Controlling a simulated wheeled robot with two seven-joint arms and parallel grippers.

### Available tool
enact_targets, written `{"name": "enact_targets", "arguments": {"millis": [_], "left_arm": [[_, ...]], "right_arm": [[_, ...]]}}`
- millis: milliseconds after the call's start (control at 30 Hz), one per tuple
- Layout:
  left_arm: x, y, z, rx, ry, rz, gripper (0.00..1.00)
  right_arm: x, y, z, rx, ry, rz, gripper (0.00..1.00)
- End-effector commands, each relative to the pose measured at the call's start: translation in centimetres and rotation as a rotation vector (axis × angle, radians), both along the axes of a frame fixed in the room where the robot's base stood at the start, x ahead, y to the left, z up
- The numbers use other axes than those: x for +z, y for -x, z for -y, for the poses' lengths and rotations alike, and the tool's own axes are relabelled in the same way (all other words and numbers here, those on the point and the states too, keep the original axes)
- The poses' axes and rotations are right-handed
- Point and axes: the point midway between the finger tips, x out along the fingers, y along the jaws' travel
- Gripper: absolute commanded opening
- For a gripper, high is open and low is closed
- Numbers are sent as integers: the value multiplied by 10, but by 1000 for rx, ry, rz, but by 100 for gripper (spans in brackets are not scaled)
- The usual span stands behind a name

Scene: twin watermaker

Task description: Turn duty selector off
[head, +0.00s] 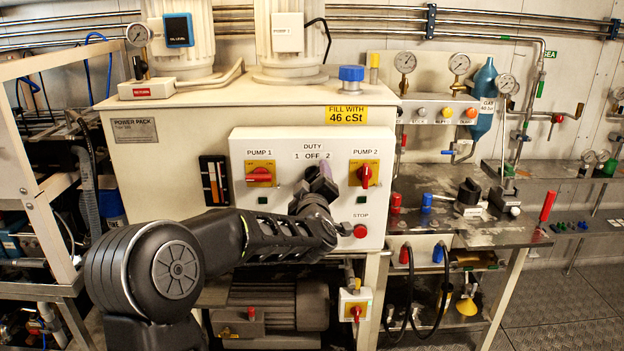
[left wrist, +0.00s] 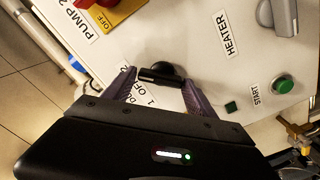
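The duty selector is a black knob (left wrist: 163,75) on the white control panel (head: 250,221), below the DUTY label (head: 312,148) marked 1, OFF and 2. My left gripper (head: 318,172) is at the selector and mostly hides it in the head view. In the left wrist view, my left gripper (left wrist: 160,90) has its fingers apart, one on each side of the knob. The knob's bar spans much of the gap; whether the fingertips touch it I cannot tell. The selector's exact setting is unclear. My right gripper is not in view.
The red PUMP 1 switch (head: 260,174) is left of the selector and the red PUMP 2 switch (head: 364,175) is close on its right. A red STOP button (head: 360,231) sits below right. In the left wrist view, a grey heater knob (left wrist: 283,15) and green START button (left wrist: 283,86) show.

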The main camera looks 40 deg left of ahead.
Motion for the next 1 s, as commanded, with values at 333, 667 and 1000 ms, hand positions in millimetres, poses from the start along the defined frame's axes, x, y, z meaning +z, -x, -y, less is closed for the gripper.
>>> {"name": "enact_targets", "arguments": {"millis": [333, 667, 1000], "left_arm": [[0, 0, 0, 0, 0, 0, 36], [0, 0, 0, 0, 1, 1, 18], [-3, 0, 0, 0, 57, 47, 18]], "right_arm": [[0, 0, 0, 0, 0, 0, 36], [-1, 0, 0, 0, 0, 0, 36], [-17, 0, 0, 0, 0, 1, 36]]}}
